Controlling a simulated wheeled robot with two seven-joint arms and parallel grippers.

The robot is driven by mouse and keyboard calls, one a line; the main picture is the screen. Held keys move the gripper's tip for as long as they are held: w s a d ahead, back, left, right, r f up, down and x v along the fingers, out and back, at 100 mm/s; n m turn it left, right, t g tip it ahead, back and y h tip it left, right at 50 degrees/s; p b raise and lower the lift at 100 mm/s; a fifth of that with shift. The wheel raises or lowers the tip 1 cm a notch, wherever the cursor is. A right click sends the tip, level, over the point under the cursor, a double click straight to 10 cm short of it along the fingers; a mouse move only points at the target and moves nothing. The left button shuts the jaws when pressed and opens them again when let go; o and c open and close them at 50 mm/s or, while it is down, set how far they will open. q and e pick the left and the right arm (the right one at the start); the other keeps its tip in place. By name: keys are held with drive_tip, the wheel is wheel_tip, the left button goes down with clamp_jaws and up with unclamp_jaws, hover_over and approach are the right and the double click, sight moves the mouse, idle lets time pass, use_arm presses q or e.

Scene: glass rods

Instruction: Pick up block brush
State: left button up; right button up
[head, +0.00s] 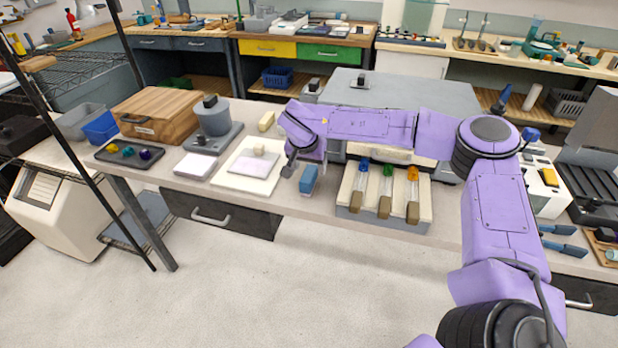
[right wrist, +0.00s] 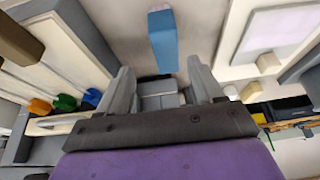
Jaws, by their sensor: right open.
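The block brush (head: 309,178) is a small blue block lying on the grey bench near its front edge. In the right wrist view the block brush (right wrist: 163,42) lies beyond the fingertips, roughly in line with the gap between them, with a pale strip at its far end. My right gripper (head: 291,165) is above the bench, just left of the brush in the head view. In the right wrist view my right gripper (right wrist: 162,75) has its two grey fingers spread, with nothing between them. My left gripper is not in view.
A grey tray (head: 350,214) with blue, green and orange-tipped rods stands right of the brush. A white board with a pale pad (head: 254,164) lies to its left. A grey box (head: 440,95) stands behind. A narrow strip of bare bench surrounds the brush.

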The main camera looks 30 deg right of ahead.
sight(309, 174)
drive_tip(key=x, duration=0.2)
drive_tip(key=p+x, duration=0.1)
drive_tip(key=x, duration=0.1)
drive_tip(key=w+x, duration=0.1)
drive_tip(key=x, duration=0.1)
drive_tip(key=shift+w+a+f, duration=0.1)
drive_tip(key=shift+a+f, duration=0.1)
drive_tip(key=shift+f, duration=0.05)
drive_tip(key=shift+d+f, duration=0.15)
drive_tip(key=shift+f, duration=0.05)
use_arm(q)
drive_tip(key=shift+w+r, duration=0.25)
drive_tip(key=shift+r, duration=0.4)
